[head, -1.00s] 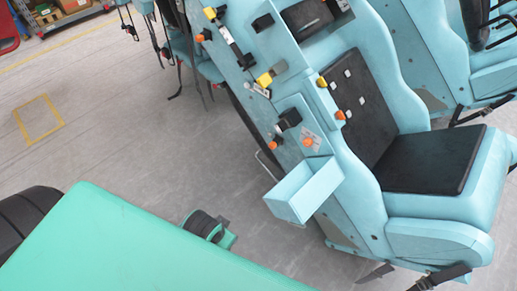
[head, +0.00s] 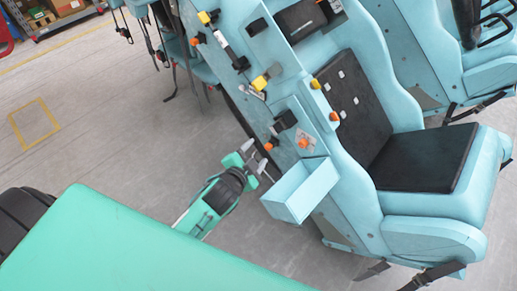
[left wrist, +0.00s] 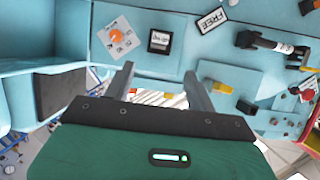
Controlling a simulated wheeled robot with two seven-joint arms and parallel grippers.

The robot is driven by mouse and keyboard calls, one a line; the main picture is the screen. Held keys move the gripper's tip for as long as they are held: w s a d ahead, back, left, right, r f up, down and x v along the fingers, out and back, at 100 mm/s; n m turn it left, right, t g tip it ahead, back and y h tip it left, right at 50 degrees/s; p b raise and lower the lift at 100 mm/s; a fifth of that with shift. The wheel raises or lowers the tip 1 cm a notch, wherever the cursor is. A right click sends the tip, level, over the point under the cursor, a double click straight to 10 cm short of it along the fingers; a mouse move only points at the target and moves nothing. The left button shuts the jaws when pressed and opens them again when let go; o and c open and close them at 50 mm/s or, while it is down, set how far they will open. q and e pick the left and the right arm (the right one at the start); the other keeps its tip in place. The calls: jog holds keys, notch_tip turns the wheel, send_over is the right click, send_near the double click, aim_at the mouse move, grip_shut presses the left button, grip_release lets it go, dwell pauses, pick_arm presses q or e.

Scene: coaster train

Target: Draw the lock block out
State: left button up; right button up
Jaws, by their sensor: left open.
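I cannot tell for sure which part is the lock block. A dark block (head: 286,120) sticks out from the side panel of the pale blue train car (head: 372,225), above an open pale blue bin (head: 300,190). My left gripper (head: 260,155) is open, just left of the panel and the bin, below the dark block. In the left wrist view its two grey fingers (left wrist: 159,74) are apart, with nothing between them. That view shows a square black-and-white plate (left wrist: 160,40) and an orange knob (left wrist: 115,38) on a label. My right gripper is not in view.
A yellow block (head: 262,82) and several orange knobs sit higher on the panel. A "FREE" sign (left wrist: 210,19) shows in the left wrist view. A black seat (head: 420,160) is right of the panel.

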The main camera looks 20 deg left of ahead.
aim_at(274, 131)
pick_arm(q)
jog(key=p+x, duration=0.2)
jog(key=x, duration=1)
jog(key=shift+w+d+p, duration=0.1)
jog(key=shift+w+p, duration=0.1)
jog(key=shift+p, duration=0.15)
jog(key=shift+w+f, duration=0.15)
jog(key=shift+w, duration=0.4)
jog(key=c, duration=1.1)
jog(key=o, duration=0.3)
jog(key=c, duration=0.4)
jog(key=shift+s, duration=0.1)
